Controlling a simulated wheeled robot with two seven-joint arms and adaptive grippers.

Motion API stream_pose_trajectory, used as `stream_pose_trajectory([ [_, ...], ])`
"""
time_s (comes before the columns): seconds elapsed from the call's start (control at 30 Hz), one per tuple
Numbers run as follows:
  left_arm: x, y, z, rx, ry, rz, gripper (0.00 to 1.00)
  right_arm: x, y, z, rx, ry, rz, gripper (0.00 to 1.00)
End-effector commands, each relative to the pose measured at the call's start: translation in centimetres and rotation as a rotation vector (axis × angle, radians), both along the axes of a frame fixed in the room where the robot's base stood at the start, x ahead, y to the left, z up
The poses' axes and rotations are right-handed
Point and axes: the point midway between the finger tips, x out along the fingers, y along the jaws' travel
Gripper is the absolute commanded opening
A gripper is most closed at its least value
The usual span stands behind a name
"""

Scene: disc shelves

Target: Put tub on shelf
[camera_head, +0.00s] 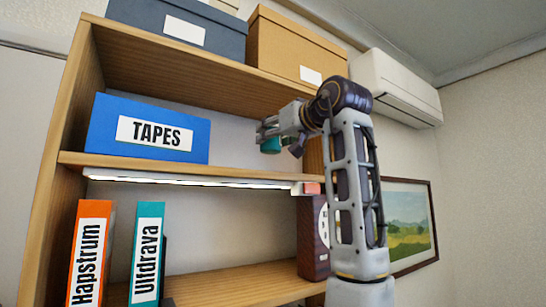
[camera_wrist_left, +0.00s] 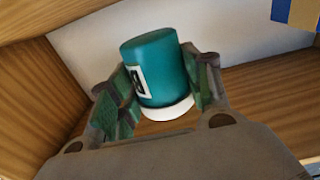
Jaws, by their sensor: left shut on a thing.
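A teal tub (camera_wrist_left: 160,62) with a white band at one end and a dark label with a white border is between the fingers of my left gripper (camera_wrist_left: 163,85). The gripper is shut on its sides. In the head view my left gripper (camera_head: 268,134) is at the right part of the shelf unit, above the level of the middle shelf (camera_head: 228,169). A small part of the teal tub (camera_head: 270,146) shows below the gripper. I cannot tell whether the tub touches the board. My right gripper is out of view.
A blue TAPES box (camera_head: 105,128) stands left on the middle shelf, with free room to its right. A lit strip (camera_head: 190,181) runs under that board. Two binders (camera_head: 148,250) and a dark binder (camera_head: 312,235) stand below. Boxes (camera_head: 290,50) sit on top.

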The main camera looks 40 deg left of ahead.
Motion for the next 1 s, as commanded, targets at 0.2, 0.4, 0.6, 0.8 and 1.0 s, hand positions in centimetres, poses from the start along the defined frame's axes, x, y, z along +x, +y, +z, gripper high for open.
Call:
stream_pose_trajectory([
  [0.2,0.0,0.0,-1.0,0.002,-0.001,0.000,0.13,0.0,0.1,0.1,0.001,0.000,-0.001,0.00],
  [0.4,0.0,0.0,-1.1,0.002,-0.001,0.001,0.13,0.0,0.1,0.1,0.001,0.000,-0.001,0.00],
  [0.6,0.0,0.0,-1.2,0.002,-0.001,0.000,0.13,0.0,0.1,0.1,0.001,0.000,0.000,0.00],
  [0.8,0.0,0.0,-2.1,0.002,-0.001,0.001,0.13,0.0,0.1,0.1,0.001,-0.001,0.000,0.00],
  [1.0,0.0,0.0,-3.7,0.001,0.000,0.001,0.13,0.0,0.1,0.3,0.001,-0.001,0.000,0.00],
])
